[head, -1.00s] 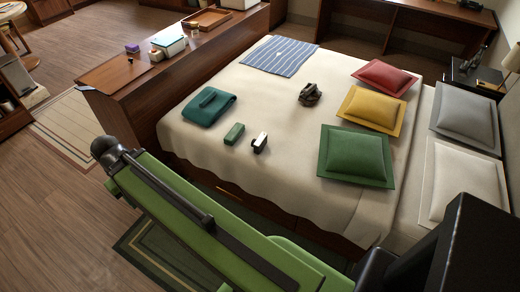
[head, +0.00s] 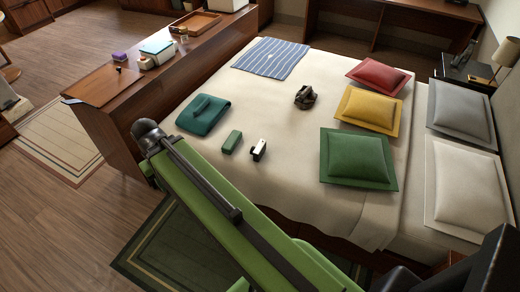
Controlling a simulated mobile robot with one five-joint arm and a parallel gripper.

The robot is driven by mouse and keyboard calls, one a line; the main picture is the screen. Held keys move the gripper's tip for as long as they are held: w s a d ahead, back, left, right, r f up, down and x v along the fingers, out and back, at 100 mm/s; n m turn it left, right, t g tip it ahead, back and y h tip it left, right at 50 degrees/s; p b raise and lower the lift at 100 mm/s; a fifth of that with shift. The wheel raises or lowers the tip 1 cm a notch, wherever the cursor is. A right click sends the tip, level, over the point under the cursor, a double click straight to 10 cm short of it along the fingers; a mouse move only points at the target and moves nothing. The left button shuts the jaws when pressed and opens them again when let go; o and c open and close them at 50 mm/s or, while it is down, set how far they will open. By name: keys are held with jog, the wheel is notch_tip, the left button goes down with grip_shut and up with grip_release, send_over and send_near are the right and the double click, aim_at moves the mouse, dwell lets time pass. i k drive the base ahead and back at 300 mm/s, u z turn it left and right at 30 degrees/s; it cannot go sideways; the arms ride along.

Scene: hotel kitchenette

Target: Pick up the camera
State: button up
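A small dark, lumpy object (head: 305,97) lies on the cream bed (head: 290,180), near its middle. It looks like the camera, but it is too small to be certain. A small black-and-white object (head: 258,150) stands nearer, beside a green block (head: 232,142); what it is cannot be told. My green arm crosses the lower part of the head view, ending in a dark joint at the near left side of the bed. My gripper is not seen in this view.
A folded teal cloth (head: 203,115), a striped blue cloth (head: 271,58) and red (head: 378,76), yellow (head: 370,110) and green (head: 358,158) cushions lie on the bed. A wooden cabinet (head: 115,115) runs along its left side. Floor at left is open, with a rug (head: 60,135).

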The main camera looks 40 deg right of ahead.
aim_at(258, 152)
jog(key=i, duration=0.9)
jog(key=u, duration=0.05)
